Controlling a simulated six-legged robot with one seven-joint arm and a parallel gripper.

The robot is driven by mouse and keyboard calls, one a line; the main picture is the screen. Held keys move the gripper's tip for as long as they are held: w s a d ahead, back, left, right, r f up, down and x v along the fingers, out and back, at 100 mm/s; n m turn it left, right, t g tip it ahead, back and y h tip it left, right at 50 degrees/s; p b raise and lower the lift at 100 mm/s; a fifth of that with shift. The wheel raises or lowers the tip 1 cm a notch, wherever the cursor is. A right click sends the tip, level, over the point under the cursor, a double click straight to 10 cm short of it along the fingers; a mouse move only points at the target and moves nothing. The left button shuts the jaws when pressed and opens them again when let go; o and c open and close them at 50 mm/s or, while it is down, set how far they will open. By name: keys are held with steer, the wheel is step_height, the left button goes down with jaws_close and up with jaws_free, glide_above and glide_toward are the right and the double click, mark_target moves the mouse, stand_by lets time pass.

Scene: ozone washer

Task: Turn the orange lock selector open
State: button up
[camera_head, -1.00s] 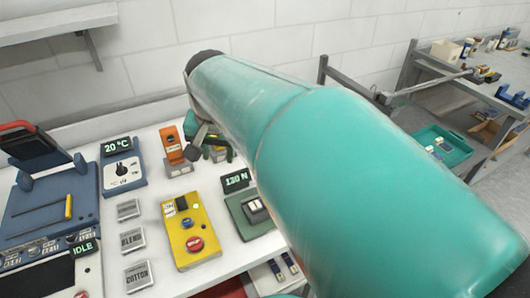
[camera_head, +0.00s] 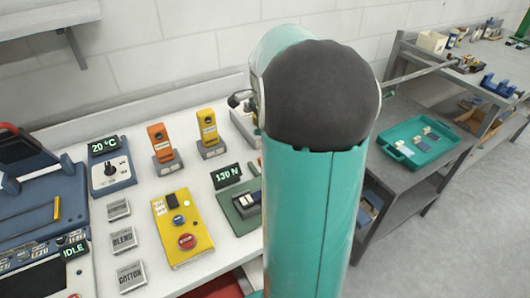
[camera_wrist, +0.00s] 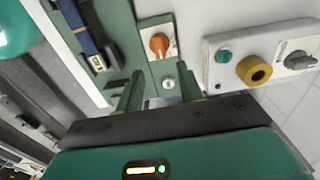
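The orange selector (camera_wrist: 159,44) is a round knob on a white plate on a green panel (camera_wrist: 143,10), in the upper middle of the wrist view. My gripper (camera_wrist: 160,88) is open, its two dark green fingers spread and apart from the knob. The knob lies beyond the fingertips in the picture. Nothing shows held between the fingers. A small silver round button (camera_wrist: 168,82) shows between them on the panel. In the head view my arm hides the gripper and the selector.
A grey-white box beside the panel carries a yellow ring (camera_wrist: 254,70), a teal button (camera_wrist: 223,56) and a grey knob (camera_wrist: 298,60). Blue straps (camera_wrist: 84,30) lie at the left. On the bench stand an orange device (camera_head: 161,146), a yellow device (camera_head: 208,131) and a yellow control box (camera_head: 182,228).

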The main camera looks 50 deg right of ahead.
step_height(320, 180, down, 8)
steer(key=shift+f, duration=0.1)
jaws_close()
